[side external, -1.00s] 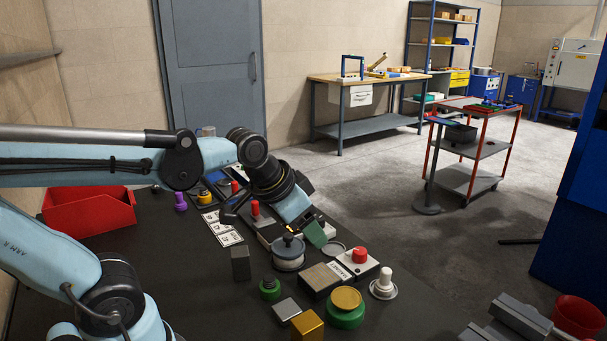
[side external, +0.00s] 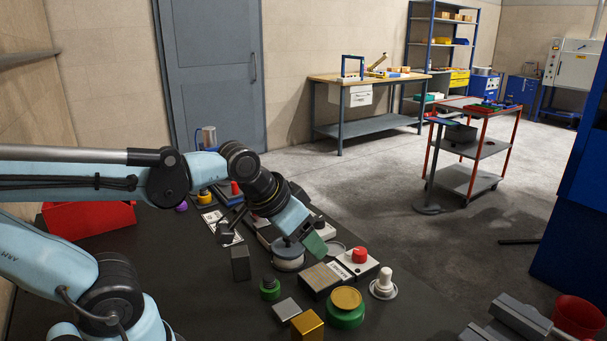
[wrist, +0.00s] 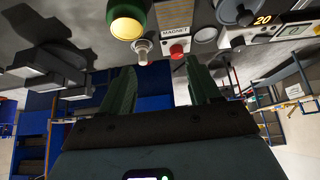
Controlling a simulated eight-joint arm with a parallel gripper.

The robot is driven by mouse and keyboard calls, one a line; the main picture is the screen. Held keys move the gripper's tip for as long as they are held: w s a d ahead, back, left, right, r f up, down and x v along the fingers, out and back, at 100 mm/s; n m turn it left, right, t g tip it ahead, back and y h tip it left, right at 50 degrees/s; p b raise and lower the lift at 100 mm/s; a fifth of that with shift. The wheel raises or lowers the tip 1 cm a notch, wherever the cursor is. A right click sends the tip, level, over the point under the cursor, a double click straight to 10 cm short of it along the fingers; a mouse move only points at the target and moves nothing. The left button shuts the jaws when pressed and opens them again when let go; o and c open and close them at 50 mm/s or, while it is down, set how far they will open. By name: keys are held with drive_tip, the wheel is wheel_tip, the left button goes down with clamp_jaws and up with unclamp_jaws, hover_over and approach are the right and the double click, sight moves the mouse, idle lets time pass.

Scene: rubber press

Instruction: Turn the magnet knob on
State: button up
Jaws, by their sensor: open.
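The magnet control is a red knob (side external: 360,254) on a pale box (side external: 368,268) at the front edge of the dark bench, right of my gripper in the side view. The red knob also shows in the wrist view (wrist: 176,51), beside a plate reading MAGNET (wrist: 175,32). My gripper (side external: 309,241) points down and right, short of the knob, above and beside a grey round dial. Its two green fingers stand apart and empty in the wrist view (wrist: 159,84), with the knob beyond them. In the side view one finger largely hides the other.
A grey dial (side external: 288,262) lies under the gripper. A white push button (side external: 384,284), a green-and-gold button (side external: 345,307) and a brass block (side external: 307,326) crowd around the magnet box. A red bin (side external: 88,222) is at the left.

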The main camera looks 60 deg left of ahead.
drive_tip(key=w+a+r+n+g, duration=0.1)
drive_tip(key=w+r+g, duration=0.3)
drive_tip(key=w, duration=0.6)
drive_tip(key=n+g, duration=0.1)
drive_tip(key=g, duration=0.2)
approach(360, 251)
wheel_tip(360, 251, down, 9)
drive_tip(key=shift+s+r, duration=0.1)
drive_tip(key=shift+s, duration=0.05)
drive_tip(key=shift+c, duration=0.3)
drive_tip(key=c, duration=1)
